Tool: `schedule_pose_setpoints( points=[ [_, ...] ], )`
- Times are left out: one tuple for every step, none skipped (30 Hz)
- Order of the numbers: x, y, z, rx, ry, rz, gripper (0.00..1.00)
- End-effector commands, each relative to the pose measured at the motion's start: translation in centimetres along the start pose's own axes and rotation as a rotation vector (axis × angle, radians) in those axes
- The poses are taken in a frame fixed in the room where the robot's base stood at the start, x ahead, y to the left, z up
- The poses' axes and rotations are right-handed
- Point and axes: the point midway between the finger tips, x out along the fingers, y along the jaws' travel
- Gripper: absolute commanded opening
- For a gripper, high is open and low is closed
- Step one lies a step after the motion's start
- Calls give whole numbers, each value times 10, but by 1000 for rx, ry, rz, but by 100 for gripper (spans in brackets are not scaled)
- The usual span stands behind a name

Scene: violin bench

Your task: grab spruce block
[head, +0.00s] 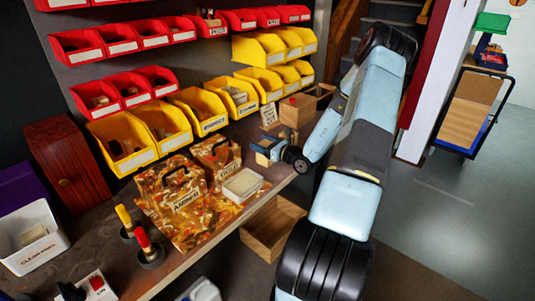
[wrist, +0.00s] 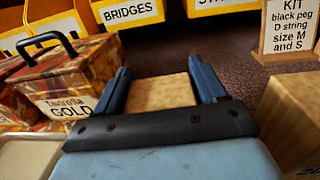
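The spruce block is a pale wooden block (wrist: 162,92) in the middle of the wrist view, lying between the two blue fingers of my gripper (wrist: 160,65). The fingers stand wide apart, one along each side of it. The gaps beside the block are very thin, and I see no clear grip on it. The near end of the block is hidden behind the dark palm plate. In the head view my gripper (head: 262,152) is low over the right end of the bench, and the block there is too small and covered to make out clearly.
A camouflage-patterned box marked GOLD (wrist: 68,80) is close on the left. A wooden box (wrist: 292,115) is close on the right, with a KIT card (wrist: 288,28) behind it. Yellow bins (wrist: 128,12) line the back. An open drawer (head: 272,228) juts out below the bench.

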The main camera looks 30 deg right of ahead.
Motion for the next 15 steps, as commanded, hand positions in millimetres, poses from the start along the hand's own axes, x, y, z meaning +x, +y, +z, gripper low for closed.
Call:
schedule_pose_setpoints(
  points=[
    [0, 0, 0, 0, 0, 0, 65],
    [0, 0, 0, 0, 0, 0, 62],
    [0, 0, 0, 0, 0, 0, 58],
    [0, 0, 0, 0, 0, 0, 55],
    [0, 0, 0, 0, 0, 0, 52],
    [0, 0, 0, 0, 0, 0, 49],
    [0, 0, 0, 0, 0, 0, 46],
    [0, 0, 0, 0, 0, 0, 43],
    [0, 0, 0, 0, 0, 0, 39],
    [0, 0, 0, 0, 0, 0, 36],
    [0, 0, 0, 0, 0, 0, 33],
    [0, 0, 0, 0, 0, 0, 33],
    [0, 0, 0, 0, 0, 0, 33],
    [0, 0, 0, 0, 0, 0, 33],
    [0, 0, 0, 0, 0, 0, 33]
  ],
)
